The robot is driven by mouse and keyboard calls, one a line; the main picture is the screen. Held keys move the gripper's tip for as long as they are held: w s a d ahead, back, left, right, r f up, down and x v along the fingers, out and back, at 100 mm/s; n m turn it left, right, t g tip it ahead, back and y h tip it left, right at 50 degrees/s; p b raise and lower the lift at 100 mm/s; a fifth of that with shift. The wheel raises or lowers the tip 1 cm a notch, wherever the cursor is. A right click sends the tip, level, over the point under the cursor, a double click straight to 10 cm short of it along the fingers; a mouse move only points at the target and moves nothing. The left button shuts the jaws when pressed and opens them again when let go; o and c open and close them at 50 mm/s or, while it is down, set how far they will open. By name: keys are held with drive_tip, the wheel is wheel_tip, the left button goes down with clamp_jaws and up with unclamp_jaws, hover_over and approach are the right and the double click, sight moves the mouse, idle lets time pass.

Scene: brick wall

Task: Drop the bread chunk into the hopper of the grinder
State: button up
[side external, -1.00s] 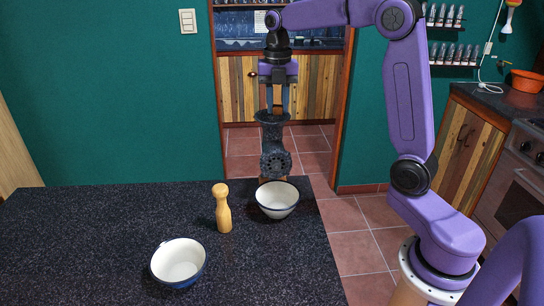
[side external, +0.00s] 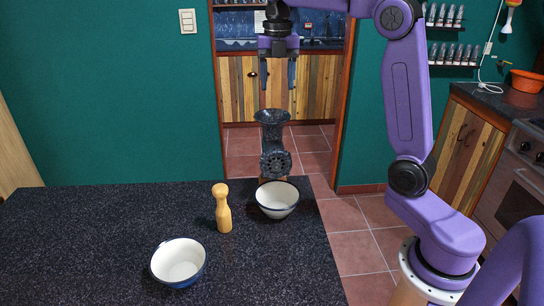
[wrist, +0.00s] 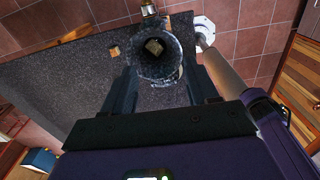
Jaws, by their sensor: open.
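The dark speckled grinder (side external: 273,140) stands upright at the far edge of the counter, with its funnel-shaped hopper (side external: 272,117) on top. In the wrist view I look down into the hopper (wrist: 157,72), and a brownish, blocky bread chunk (wrist: 154,47) shows inside its mouth. The side view does not show the bread chunk; the hopper wall hides it. My gripper (side external: 280,76) is open and empty above the hopper, with its fingers wide apart and clear of the rim.
A white bowl with a dark rim (side external: 277,198) stands in front of the grinder. A wooden pestle-shaped piece (side external: 222,209) stands upright to its left. A second, blue-sided bowl (side external: 179,264) is nearer. The left part of the dark counter (side external: 80,240) is clear.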

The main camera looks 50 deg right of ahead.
drive_tip(key=shift+r, duration=2.9)
drive_tip(key=s+a+f+m, duration=0.7)
drive_tip(key=s+a+f, duration=0.3)
drive_tip(key=s+a, duration=0.25)
drive_tip(key=s+f+m, duration=0.3)
drive_tip(key=s+f, duration=0.3)
drive_tip(key=s, duration=0.3)
drive_tip(key=s+f+m, duration=0.4)
drive_tip(key=s+f, duration=0.2)
drive_tip(key=s, duration=0.3)
drive_tip(key=shift+s+d, duration=0.15)
drive_tip(key=shift+s, duration=0.2)
